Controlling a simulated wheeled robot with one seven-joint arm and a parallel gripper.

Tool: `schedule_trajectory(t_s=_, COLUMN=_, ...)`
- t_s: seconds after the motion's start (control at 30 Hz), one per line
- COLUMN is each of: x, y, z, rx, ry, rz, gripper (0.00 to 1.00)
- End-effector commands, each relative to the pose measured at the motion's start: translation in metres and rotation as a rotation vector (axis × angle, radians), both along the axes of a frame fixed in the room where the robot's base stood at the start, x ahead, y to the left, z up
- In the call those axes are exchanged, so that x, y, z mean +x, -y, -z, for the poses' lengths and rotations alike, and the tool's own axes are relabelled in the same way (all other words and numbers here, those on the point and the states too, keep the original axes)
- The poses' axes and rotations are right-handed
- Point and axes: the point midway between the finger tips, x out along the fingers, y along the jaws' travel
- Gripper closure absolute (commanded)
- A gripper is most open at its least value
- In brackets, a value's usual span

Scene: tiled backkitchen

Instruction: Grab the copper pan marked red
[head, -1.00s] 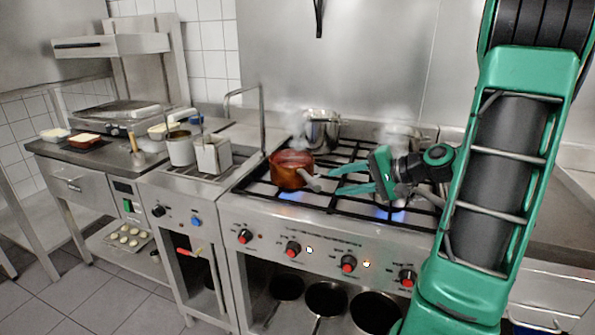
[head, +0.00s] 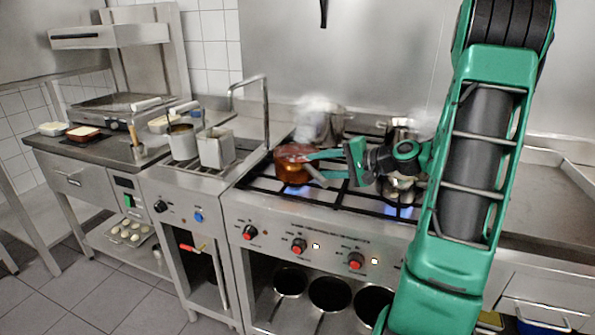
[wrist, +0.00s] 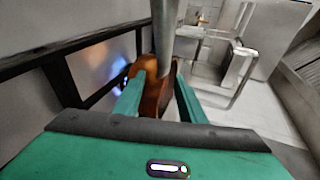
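The copper pan (head: 291,168) stands on the left front burner of the stove, with a blue flame below it. Its grey handle points to the lower right, towards my gripper. My gripper (head: 314,164) is at the pan's right side, its green fingers apart and reaching to the pan's edge. In the wrist view, the copper side (wrist: 150,101) shows between the open fingers (wrist: 159,92), and the grey handle rises across the top middle. I cannot tell whether the fingers touch the pan. No separate red mark is clear.
A steaming steel pot (head: 322,128) stands behind the copper pan. Another steel pot (head: 400,188) is partly hidden behind my gripper. Fryer baskets (head: 216,149) and a raised metal rail (head: 266,105) are to the left. Black grates surround the burners.

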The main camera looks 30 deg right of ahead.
Motion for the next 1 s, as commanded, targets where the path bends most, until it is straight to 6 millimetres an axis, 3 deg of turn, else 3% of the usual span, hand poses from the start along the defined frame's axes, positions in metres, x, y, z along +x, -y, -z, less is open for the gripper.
schedule_trajectory(t_s=0.2, x=0.021, y=-0.01, z=0.009, rx=0.001, ry=0.0, rz=-0.002, gripper=0.63)
schedule_trajectory(t_s=0.47, x=0.024, y=-0.012, z=0.01, rx=0.0, ry=0.0, rz=0.0, gripper=0.63)
schedule_trajectory(t_s=0.5, x=0.024, y=-0.012, z=0.01, rx=0.0, ry=0.0, rz=0.0, gripper=0.65)
schedule_trajectory(t_s=0.63, x=0.024, y=-0.012, z=0.01, rx=0.0, ry=0.0, rz=0.0, gripper=0.97)
schedule_trajectory(t_s=0.67, x=0.024, y=-0.012, z=0.01, rx=0.0, ry=0.0, rz=0.0, gripper=1.0)
schedule_trajectory(t_s=1.0, x=0.024, y=-0.012, z=0.01, rx=0.0, ry=-0.001, rz=0.0, gripper=1.0)
